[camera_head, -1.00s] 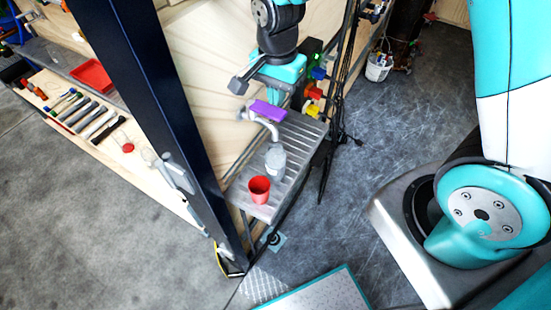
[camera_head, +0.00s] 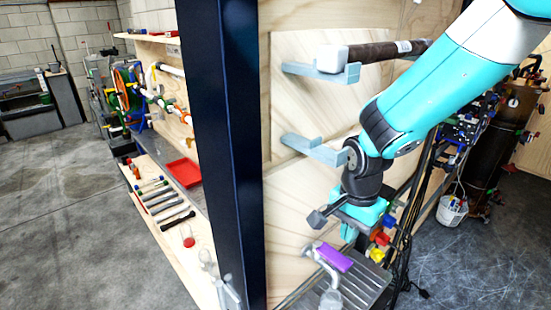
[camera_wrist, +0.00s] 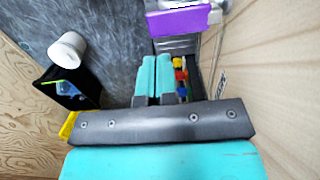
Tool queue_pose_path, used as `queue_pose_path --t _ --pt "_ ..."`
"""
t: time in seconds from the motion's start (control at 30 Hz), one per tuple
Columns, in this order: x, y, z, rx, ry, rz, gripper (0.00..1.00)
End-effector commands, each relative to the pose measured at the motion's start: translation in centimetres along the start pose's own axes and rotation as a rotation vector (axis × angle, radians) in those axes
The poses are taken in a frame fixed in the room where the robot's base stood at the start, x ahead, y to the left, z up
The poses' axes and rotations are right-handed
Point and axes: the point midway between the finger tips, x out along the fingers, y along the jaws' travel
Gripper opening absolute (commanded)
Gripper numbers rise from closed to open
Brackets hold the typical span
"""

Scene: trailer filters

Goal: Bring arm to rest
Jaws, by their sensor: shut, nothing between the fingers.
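My gripper (camera_head: 352,231) hangs at the end of my teal arm, beside the wooden panel and above the grey ribbed tray. In the wrist view its two teal fingers (camera_wrist: 157,78) lie close side by side, shut with nothing between them. A purple-handled tap (camera_head: 334,258) is just below and left of the gripper in the head view. The purple handle (camera_wrist: 185,21) also shows beyond the fingertips in the wrist view. The fingers appear apart from it.
A lower bracket (camera_head: 314,150) looks empty. Coloured valves (camera_head: 381,238) and black cables are right of the gripper. A dark post (camera_head: 224,150) stands left. Floor is open far left.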

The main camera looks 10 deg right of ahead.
Motion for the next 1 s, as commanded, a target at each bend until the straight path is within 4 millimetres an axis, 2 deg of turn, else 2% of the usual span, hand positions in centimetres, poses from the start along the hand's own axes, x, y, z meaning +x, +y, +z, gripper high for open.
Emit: queue_pose_path --t 0.17,0.3,0.5,0.63,0.7,0.8,1.0 --pt "-2.4 2.8 -1.5 -0.209 0.032 -0.051 0.00" --pt "-4.5 6.2 -2.6 -0.468 0.087 -0.090 0.00" --pt "-6.3 10.2 -3.2 -0.764 0.169 -0.109 0.00" --pt "-6.7 12.1 -2.9 -0.937 0.216 -0.113 0.00" --pt "-5.4 10.7 0.4 -1.024 0.168 -0.181 0.00" --pt "-5.0 9.9 4.6 -1.147 0.104 -0.256 0.00" --pt "-4.7 10.6 11.9 -1.399 -0.010 -0.363 0.00"
